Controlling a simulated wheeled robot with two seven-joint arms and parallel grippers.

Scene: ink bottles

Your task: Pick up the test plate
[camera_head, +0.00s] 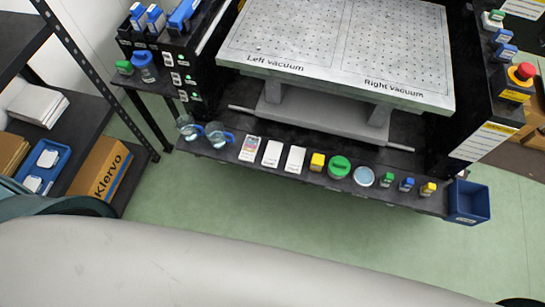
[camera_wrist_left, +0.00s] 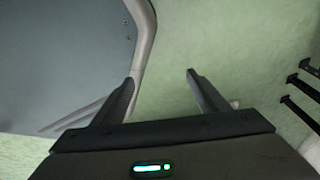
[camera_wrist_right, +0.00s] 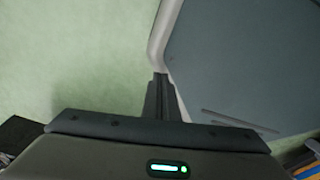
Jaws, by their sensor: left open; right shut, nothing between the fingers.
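On the black front ledge below the vacuum table stands a row of small things in the head view. Among them is a white rectangular plate with a coloured print (camera_head: 250,149), beside a white plate (camera_head: 272,154) and another white plate (camera_head: 295,159). I cannot tell for certain which one is the test plate. My left gripper (camera_wrist_left: 160,78) is open and empty above the green floor beside my base. My right gripper (camera_wrist_right: 160,78) is shut and empty, also over the floor. Neither gripper shows in the head view, and both are apart from the ledge.
Shelves with a Klervo box (camera_head: 100,172) stand left. Green floor between is clear.

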